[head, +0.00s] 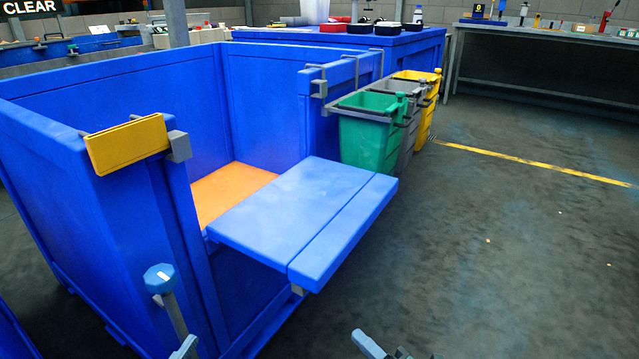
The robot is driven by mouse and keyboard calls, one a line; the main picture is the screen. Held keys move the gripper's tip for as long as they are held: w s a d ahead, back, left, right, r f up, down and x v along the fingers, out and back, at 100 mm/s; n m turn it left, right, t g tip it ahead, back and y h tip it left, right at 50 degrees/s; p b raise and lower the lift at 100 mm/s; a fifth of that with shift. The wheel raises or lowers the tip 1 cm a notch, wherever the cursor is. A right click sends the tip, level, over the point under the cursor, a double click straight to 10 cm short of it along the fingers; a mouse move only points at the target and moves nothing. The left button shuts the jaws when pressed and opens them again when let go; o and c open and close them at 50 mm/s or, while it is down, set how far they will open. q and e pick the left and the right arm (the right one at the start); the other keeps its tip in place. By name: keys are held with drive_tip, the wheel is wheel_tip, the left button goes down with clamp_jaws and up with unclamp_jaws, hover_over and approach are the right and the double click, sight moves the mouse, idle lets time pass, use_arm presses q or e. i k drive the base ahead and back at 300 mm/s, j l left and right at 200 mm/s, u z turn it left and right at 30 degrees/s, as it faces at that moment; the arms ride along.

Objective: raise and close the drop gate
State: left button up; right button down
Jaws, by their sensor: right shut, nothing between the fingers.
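The drop gate (300,205) is a blue panel on the front of a large blue crate (70,190). It is folded down and sticks out about level, with a narrower strip along its outer edge. The crate opening above it is clear, and an orange floor shows inside. A grey latch piece (179,146) is on the left post, and a grey bracket (320,82) is on the right post. My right gripper (382,346) is just in view at the bottom edge, shut and empty, apart from the gate and below it in the picture. A light grey tip at the lower left may be my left gripper (186,349); its fingers are unclear.
A yellow plate (127,144) hangs on the left rim. Green (368,145), grey and yellow bins stand right of the crate. The floor (500,270) to the right is clear.

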sight(302, 225)
drive_tip(key=k+l, duration=0.8)
drive_tip(key=l, duration=0.1)
